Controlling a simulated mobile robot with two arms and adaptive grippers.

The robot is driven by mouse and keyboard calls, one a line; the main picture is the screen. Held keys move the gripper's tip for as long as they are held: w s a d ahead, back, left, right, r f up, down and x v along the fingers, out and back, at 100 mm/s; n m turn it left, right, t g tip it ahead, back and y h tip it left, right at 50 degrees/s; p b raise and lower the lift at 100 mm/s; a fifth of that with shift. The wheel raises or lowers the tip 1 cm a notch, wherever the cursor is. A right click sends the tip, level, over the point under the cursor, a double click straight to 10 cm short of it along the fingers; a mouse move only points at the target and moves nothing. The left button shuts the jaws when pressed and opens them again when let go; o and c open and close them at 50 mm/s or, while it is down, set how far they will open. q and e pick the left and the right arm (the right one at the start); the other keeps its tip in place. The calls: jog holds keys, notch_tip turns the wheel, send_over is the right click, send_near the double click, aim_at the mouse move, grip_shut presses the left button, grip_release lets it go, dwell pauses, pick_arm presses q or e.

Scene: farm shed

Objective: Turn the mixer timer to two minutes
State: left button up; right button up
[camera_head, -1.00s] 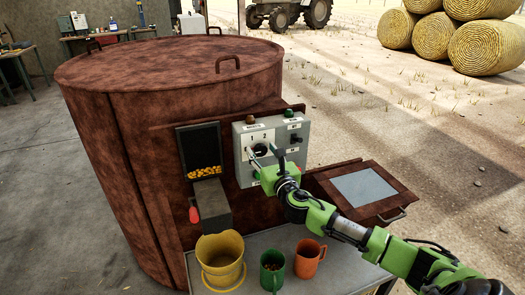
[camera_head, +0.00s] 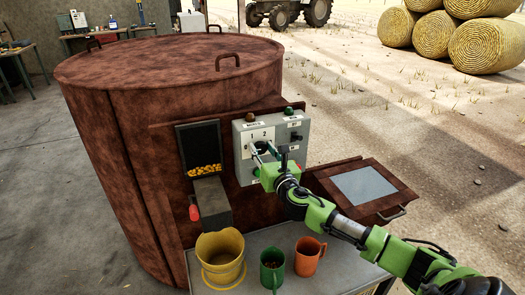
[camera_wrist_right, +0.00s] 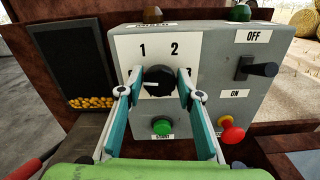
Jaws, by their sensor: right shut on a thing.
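The mixer's grey control box (camera_head: 243,171) is on the front of the rusty brown mixer (camera_head: 120,130). Its black timer knob (camera_wrist_right: 158,80) sits below the printed numbers 1 and 2, with a further mark partly hidden by the right-hand finger. The knob's white line points left, toward neither the 1 nor the 2. My right gripper (camera_wrist_right: 159,88) is shut on the knob, one finger on each side; in the head view the same gripper (camera_head: 264,151) hides part of the knob. My left gripper is not in view.
A green start button (camera_wrist_right: 162,127) lies just below the knob, between the fingers. A black switch (camera_wrist_right: 257,68) and a red knob (camera_wrist_right: 232,132) are to the right. A yellow bucket (camera_head: 220,260), green mug (camera_head: 271,268) and orange mug (camera_head: 308,256) stand below.

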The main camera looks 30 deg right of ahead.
jog(key=m, duration=0.6)
jog(key=shift+d+b, duration=0.1)
jog(key=shift+b, duration=0.3)
jog(key=m, duration=0.5)
jog(key=shift+f+m, duration=0.15)
jog(key=shift+m, duration=0.15)
jog(key=m, duration=0.5)
jog(key=shift+d, duration=0.1)
jog(key=m, duration=0.5)
jog(key=shift+f+m, duration=0.2)
jog(key=shift+m, duration=0.2)
jog(key=o, duration=1)
jog(key=v, duration=1.2)
